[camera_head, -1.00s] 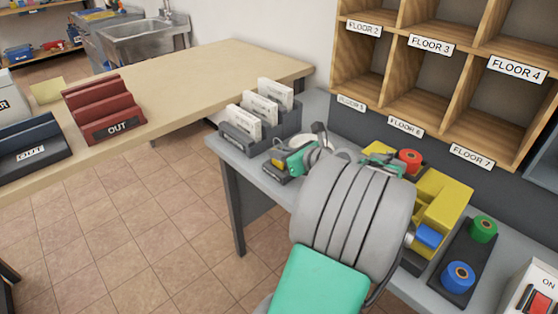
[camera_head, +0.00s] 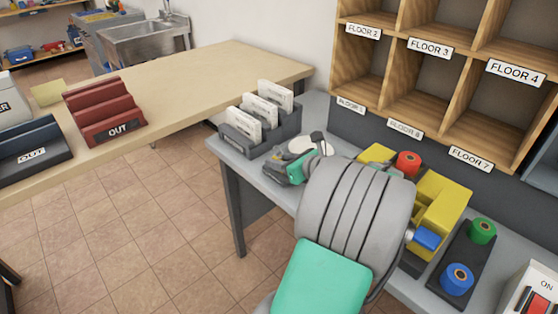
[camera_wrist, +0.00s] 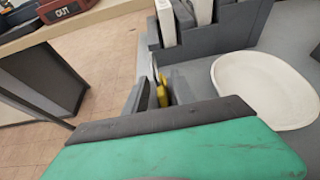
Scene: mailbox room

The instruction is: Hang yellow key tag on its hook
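A small yellow piece (camera_wrist: 162,92), which looks like the key tag, shows in the wrist view just beyond the dark edge of my gripper (camera_wrist: 165,118). It stands between dark grey walls, close to the letter sorter; whether it is between my fingers is hidden. In the head view my gripper (camera_head: 294,170) is low over the grey table, at a small dark holder in front of the white oval dish (camera_head: 313,144). The yellow piece is hidden there. My green finger covers the lower wrist view, so its opening is unclear. I cannot make out a hook.
A grey letter sorter (camera_head: 240,141) with white envelopes stands just behind my gripper. Wooden floor-labelled cubbies (camera_head: 412,105) rise behind the table.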

